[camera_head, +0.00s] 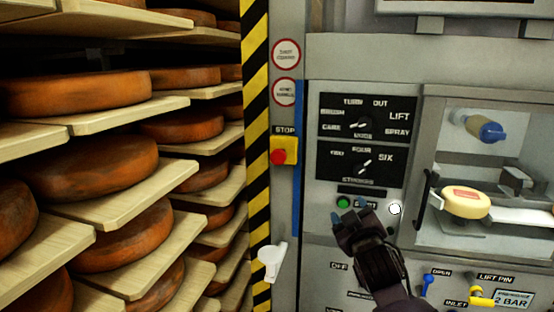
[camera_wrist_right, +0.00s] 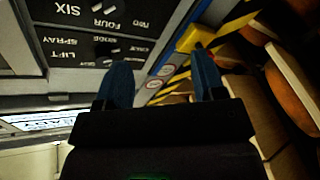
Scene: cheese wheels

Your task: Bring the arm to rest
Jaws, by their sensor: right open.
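My right gripper (camera_head: 350,206) is in front of the grey machine's control panel, its arm coming up from the bottom of the head view. It overlaps the row with the green button (camera_head: 343,202) and a white round button or lamp (camera_head: 395,208). In the right wrist view the two blue fingertips of this gripper (camera_wrist_right: 162,78) stand wide apart with nothing between them. I cannot tell whether a finger touches the panel. My left gripper does not show.
Wooden shelves (camera_head: 130,178) with several orange-brown cheese wheels (camera_head: 88,160) fill the left. A striped post (camera_head: 255,110) and red stop button (camera_head: 279,156) stand beside the machine. A pale cheese (camera_head: 467,203) sits in its windowed chamber. Blue (camera_head: 427,285) and yellow (camera_head: 480,297) levers are lower right.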

